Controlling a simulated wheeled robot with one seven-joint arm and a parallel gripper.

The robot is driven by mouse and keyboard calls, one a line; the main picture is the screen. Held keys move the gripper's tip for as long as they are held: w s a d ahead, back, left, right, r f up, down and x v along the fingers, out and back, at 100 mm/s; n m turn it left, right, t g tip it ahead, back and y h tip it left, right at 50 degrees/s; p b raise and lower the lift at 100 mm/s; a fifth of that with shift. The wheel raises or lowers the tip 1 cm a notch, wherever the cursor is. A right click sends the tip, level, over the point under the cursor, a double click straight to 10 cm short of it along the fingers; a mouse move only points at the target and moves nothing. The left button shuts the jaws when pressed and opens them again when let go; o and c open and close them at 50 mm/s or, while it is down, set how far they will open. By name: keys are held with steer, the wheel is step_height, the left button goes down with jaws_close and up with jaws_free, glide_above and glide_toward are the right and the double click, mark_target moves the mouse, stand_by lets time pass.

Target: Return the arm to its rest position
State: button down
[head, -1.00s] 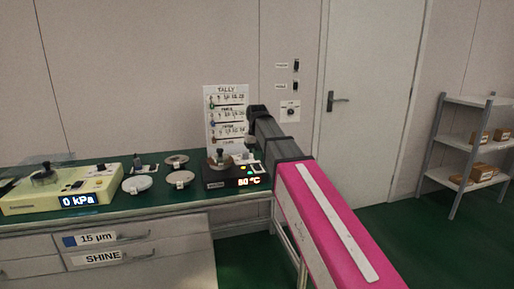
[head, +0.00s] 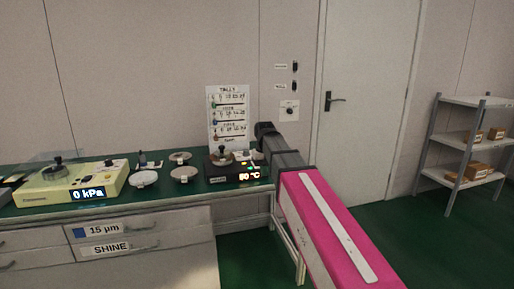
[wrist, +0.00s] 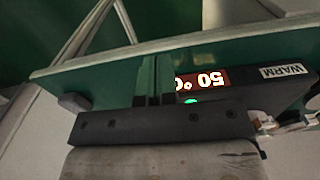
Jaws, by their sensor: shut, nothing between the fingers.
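My arm (head: 335,235), with a pink link and dark far joints, reaches from the lower right towards the right end of the green bench (head: 240,199). In the head view the fingers cannot be made out. The same unit (head: 222,178) stands on the bench just left of my arm's far end.
A yellow unit reading 0 kPa (head: 50,193) and several round plates (head: 184,173) stand on the bench. A tally sheet (head: 228,112) is upright behind them. Drawers (head: 150,242) are below. A door (head: 370,100) and a shelf with boxes (head: 480,138) are at right. Green floor (head: 440,235) is open there.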

steer(key=s+d+f+m, duration=0.1)
steer(key=s+d+f, duration=0.4)
steer(key=f, duration=0.4)
steer(key=s+d+f+m, duration=0.1)
steer(key=s+d+f, duration=0.4)
steer(key=f, duration=0.4)
steer(key=s+d+f, duration=0.6)
steer(key=s+f, duration=0.1)
steer(key=f, duration=0.3)
steer(key=shift+s+m, duration=0.25)
steer(key=shift+m, duration=0.15)
